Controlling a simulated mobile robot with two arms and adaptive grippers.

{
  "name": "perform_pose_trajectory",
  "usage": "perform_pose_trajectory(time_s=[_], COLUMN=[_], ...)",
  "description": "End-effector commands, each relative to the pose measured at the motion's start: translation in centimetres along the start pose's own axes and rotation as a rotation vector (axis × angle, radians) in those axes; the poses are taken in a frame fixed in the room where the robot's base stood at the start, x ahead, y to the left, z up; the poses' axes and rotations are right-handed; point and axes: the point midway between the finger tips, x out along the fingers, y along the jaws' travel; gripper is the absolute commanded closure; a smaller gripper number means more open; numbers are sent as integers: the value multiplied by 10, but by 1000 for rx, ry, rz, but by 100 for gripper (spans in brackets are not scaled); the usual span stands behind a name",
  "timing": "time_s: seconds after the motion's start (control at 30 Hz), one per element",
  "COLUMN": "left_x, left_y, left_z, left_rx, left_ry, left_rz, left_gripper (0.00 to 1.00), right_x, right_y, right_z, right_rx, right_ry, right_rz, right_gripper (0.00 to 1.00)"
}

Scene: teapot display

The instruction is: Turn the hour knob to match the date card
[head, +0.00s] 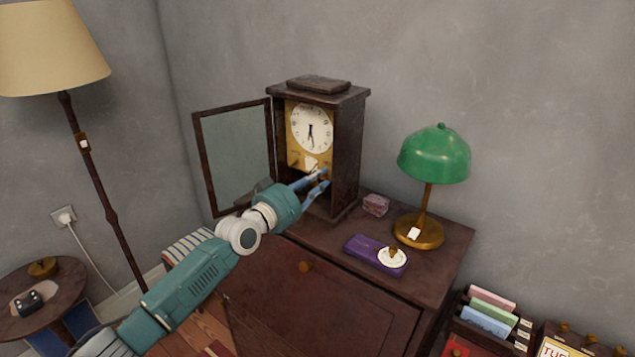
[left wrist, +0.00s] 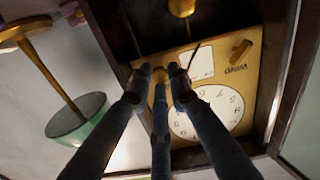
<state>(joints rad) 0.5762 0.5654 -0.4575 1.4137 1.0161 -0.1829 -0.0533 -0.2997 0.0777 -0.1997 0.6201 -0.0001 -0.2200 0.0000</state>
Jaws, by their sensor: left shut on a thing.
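The wooden clock (head: 349,150) stands on the cabinet with its glass door (head: 238,155) swung open to the left. Its white dial (head: 311,117) shows both hands pointing down, near six. Below the dial, a brass plate carries a small white card (head: 311,163) between two knobs. My left gripper (head: 322,178) reaches in and is shut on the right knob. In the left wrist view, upside down, its fingers (left wrist: 161,75) close around that brass knob, mostly hidden. The other brass knob (left wrist: 241,50) is free beside the white card (left wrist: 200,62). The right gripper is out of view.
A green lamp (head: 433,155), a small box (head: 376,204) and a purple case (head: 375,252) stand right of the clock on the cabinet top. A partly visible card reading "TUE" (head: 557,348) is at lower right. A brass pendulum (left wrist: 181,8) hangs near my fingers.

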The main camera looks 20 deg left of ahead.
Motion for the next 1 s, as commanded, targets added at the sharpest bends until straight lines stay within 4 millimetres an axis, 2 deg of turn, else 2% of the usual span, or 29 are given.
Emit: perform_pose_trajectory(time_s=[0.03,0.6,1.0], left_x=[0,0,0], left_y=[0,1,2], left_z=[5,5,6], left_rx=[-46,-563,-766], left_ry=[-7,-10,-13], left_rz=[0,-2,-4], left_gripper=[100,100,100], right_x=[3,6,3], right_y=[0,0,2], right_z=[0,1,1], right_rx=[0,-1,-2], right_ry=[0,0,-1], right_rz=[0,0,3], right_gripper=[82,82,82])
